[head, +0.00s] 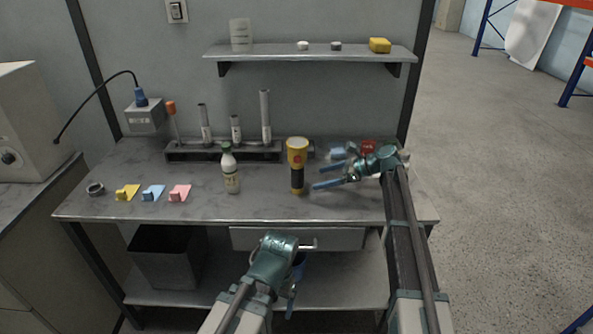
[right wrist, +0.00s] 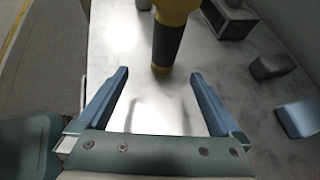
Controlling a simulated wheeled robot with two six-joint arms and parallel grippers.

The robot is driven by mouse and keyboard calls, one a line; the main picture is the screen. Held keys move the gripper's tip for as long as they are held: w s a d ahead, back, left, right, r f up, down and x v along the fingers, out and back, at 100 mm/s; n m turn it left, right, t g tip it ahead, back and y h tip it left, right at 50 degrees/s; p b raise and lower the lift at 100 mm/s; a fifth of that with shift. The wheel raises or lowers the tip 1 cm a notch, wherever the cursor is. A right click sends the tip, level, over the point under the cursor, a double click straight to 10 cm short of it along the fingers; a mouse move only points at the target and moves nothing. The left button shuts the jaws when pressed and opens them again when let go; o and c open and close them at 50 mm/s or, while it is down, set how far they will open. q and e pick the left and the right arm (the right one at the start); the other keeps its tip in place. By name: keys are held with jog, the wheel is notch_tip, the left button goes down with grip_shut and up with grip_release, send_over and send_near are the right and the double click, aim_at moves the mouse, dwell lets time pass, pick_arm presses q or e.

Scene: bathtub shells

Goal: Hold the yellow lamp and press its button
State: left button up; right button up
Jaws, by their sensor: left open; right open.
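The yellow lamp (head: 297,160) is a torch with a wide yellow head, a black grip and a red spot on the head, its button as far as I can tell. It stands upright on the grey bench. In the right wrist view the lamp (right wrist: 168,45) is just beyond my fingertips, roughly centred between them. My right gripper (head: 318,177) is open and empty, right of the lamp and apart from it; its blue fingers (right wrist: 158,80) point at the lamp. My left gripper (head: 303,267) is in front of the bench, below its top, and open; its fingers are partly hidden.
A tube rack (head: 215,153) is behind. Coloured pads with small blocks (head: 152,193) lie at left. Blue and red things (head: 368,147) are behind my right gripper. A drawer (head: 345,239) is under the bench top.

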aim_at(300, 182)
jog(key=shift+w+d, duration=0.25)
jog(key=shift+w, duration=0.1)
jog(key=b+x, duration=0.4)
jog(key=x, duration=0.4)
jog(key=shift+a+f, duration=0.15)
jog(key=shift+a, duration=0.25)
pick_arm(q)
jog(key=shift+f+b, duration=0.4)
jog(key=shift+f, duration=2.1)
pick_arm(e)
jog(key=shift+w+a+f, duration=0.2)
jog(key=shift+a, duration=0.35)
jog(key=shift+c, duration=0.2)
pick_arm(q)
jog(key=shift+c, duration=0.2)
pick_arm(e)
jog(key=c, duration=1.2)
pick_arm(q)
grip_shut()
pick_arm(e)
jog(key=shift+o, duration=0.2)
